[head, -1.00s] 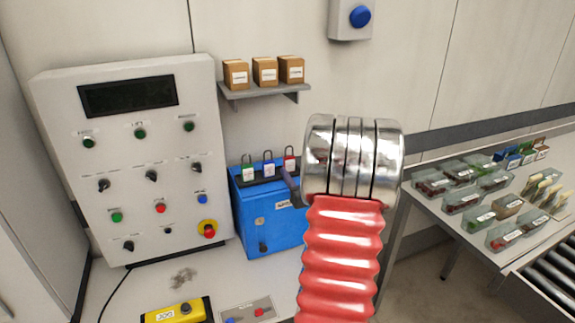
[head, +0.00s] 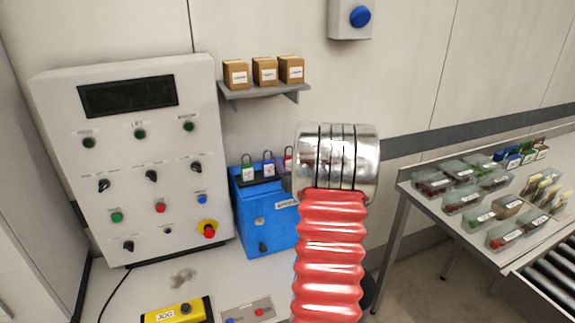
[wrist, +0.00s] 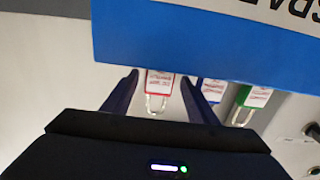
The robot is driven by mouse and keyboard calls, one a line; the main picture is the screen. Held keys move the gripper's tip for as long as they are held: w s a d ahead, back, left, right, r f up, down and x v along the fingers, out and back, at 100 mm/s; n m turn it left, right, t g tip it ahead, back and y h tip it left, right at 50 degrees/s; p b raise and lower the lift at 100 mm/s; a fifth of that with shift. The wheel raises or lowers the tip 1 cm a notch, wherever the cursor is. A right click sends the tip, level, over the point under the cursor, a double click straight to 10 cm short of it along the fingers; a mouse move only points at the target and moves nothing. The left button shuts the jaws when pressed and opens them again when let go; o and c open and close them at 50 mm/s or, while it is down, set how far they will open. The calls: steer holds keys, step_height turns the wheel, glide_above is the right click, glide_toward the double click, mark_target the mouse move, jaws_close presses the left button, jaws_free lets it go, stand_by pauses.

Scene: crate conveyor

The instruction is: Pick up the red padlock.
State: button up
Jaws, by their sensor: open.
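The red padlock (wrist: 159,82) has a white label and a metal shackle. In the wrist view it appears between the two dark fingers of my open gripper (wrist: 160,78); I cannot tell whether either finger touches it. In the head view only a sliver of the red padlock (head: 288,156) shows, the rest hidden behind my arm. The blue padlock (wrist: 211,86) is close beside the right finger in the wrist view, and the green padlock (wrist: 254,97) is farther right. In the head view the green padlock (head: 248,171) and blue padlock (head: 268,169) stand on the blue box.
The blue box (head: 262,222) stands on the bench beside a grey control panel (head: 130,165). A shelf (head: 262,90) with small cartons is above. A yellow JOG box (head: 172,313) is in front. A table with several bins (head: 463,200) is at right.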

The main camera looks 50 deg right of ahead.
steer(key=shift+x, duration=2.3)
steer(key=shift+c, duration=0.3)
steer(key=c, duration=1.1)
steer(key=shift+r, duration=0.2)
step_height(320, 180, up, 10)
steer(key=shift+f, duration=0.1)
